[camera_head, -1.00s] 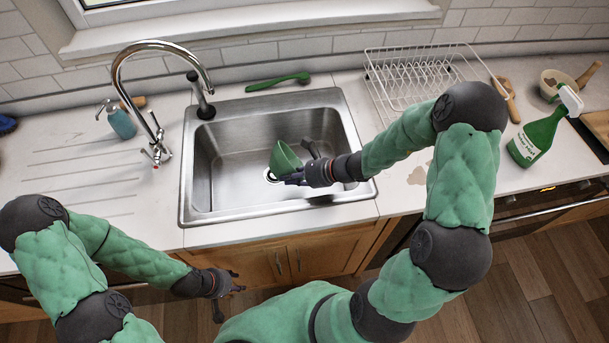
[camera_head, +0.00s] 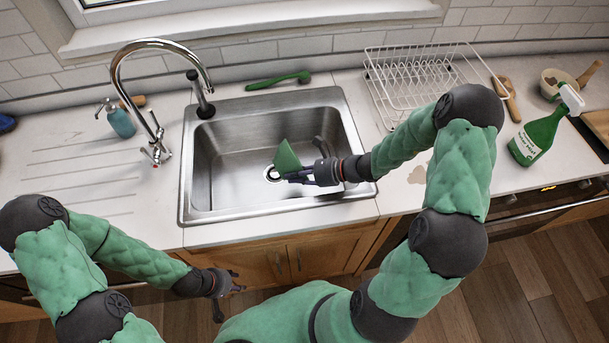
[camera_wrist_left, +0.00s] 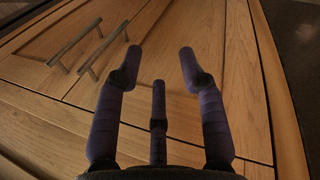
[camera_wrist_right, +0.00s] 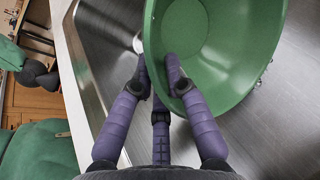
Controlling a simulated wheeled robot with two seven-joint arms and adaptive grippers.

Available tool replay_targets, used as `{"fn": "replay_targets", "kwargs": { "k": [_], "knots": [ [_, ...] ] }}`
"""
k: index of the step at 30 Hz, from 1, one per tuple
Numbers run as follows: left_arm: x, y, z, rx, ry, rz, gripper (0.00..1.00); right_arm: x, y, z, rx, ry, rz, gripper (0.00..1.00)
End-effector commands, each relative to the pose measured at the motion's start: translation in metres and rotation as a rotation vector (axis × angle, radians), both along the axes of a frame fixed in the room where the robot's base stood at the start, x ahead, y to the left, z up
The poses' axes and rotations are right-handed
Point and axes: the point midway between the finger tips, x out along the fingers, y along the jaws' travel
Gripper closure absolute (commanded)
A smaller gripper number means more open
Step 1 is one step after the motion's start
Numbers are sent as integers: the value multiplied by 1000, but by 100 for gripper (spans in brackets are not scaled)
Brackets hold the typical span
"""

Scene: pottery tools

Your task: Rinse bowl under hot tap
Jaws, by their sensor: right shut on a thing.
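A green bowl (camera_head: 287,159) is tilted on its side inside the steel sink, held by my right gripper (camera_head: 300,175). In the right wrist view the bowl (camera_wrist_right: 235,60) shows its hollow side, and my right gripper (camera_wrist_right: 172,75) is shut on its rim. The chrome tap (camera_head: 160,48) stands left of the sink, with its spout end over the sink's back left corner; the bowl is to the right of and nearer than the spout. I cannot make out running water. My left gripper (camera_head: 232,283) is open and empty before the cabinet doors; it also shows in the left wrist view (camera_wrist_left: 160,60).
The sink (camera_head: 230,150) has raised steel walls around the bowl. A wire dish rack (camera_head: 420,75) and a green spray bottle (camera_head: 540,135) stand to the right. A blue soap dispenser (camera_head: 121,122) stands left of the tap, and a green brush (camera_head: 278,80) lies behind the sink.

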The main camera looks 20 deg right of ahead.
Motion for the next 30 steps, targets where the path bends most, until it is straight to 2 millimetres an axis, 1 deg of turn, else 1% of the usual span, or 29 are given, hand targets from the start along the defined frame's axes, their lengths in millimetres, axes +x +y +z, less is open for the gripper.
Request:
{"fn": "replay_targets", "kwargs": {
  "k": [6, 12, 17, 26, 30],
  "knots": [
    [0, 0, 1, 0, 0, 0, 60, 0, -11, 3, 56, -1, -1, 100],
    [0, 0, 0, 0, 0, 0, 60, 0, -13, 5, 80, -2, 1, 100],
    [0, 0, -2, 0, 0, 0, 60, -1, -20, 5, 122, 0, 1, 100],
    [0, 0, -2, 0, 0, 0, 60, -1, -36, 11, 282, 3, 4, 100],
    [0, 0, 16, 0, 0, 0, 60, 0, -45, 37, 370, 1, 6, 100]
  ]
}}
